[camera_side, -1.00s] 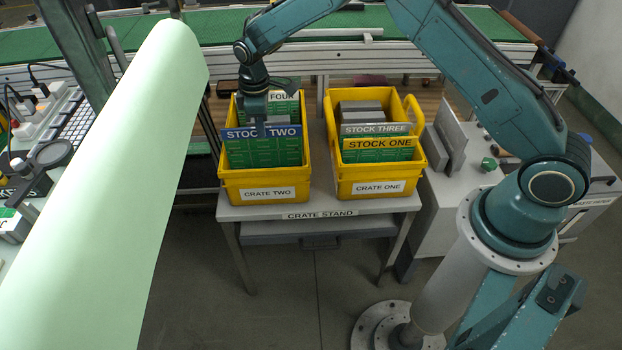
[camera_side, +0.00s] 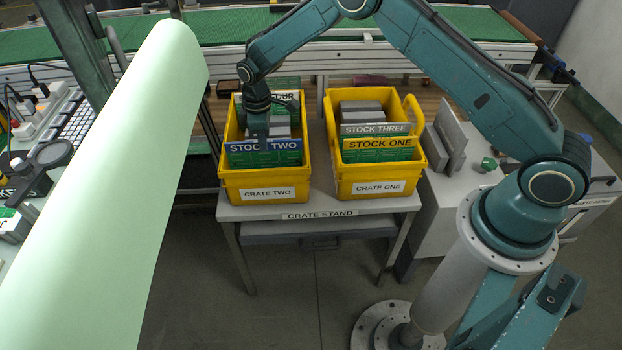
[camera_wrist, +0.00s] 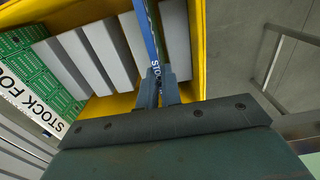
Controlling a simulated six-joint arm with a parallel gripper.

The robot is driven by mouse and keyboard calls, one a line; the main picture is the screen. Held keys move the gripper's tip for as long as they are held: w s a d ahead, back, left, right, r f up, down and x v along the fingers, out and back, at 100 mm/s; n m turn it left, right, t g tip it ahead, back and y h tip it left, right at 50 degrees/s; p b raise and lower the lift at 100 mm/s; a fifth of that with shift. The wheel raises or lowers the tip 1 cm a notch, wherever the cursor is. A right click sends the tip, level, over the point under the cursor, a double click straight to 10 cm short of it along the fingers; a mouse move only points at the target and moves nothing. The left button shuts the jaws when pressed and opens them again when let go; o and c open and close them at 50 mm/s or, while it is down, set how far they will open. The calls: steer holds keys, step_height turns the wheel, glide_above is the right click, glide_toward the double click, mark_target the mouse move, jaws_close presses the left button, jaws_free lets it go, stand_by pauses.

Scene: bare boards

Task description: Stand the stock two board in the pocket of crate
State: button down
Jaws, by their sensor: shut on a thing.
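The stock two board (camera_side: 284,146), green with a blue label strip, is upright in the front part of crate two (camera_side: 233,184), which is yellow. My gripper (camera_side: 263,140) is shut on its top edge from above. In the wrist view my gripper (camera_wrist: 158,88) pinches the blue strip of the board (camera_wrist: 150,35). Grey divider blocks (camera_wrist: 108,52) stand to the left of the board and another (camera_wrist: 176,40) to its right, so it lies in the gap between them. Its lower edge is hidden; I cannot tell whether it touches the crate floor.
The stock four board (camera_side: 287,97) stands at the back of crate two, partly hidden by my wrist. Crate one (camera_side: 345,189) is to the right with the stock three (camera_side: 375,129) and stock one (camera_side: 380,144) boards. Both crates sit on the crate stand (camera_side: 320,208).

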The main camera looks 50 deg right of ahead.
steer(key=c, duration=1.5)
jaws_free()
steer(key=shift+r, duration=6.95)
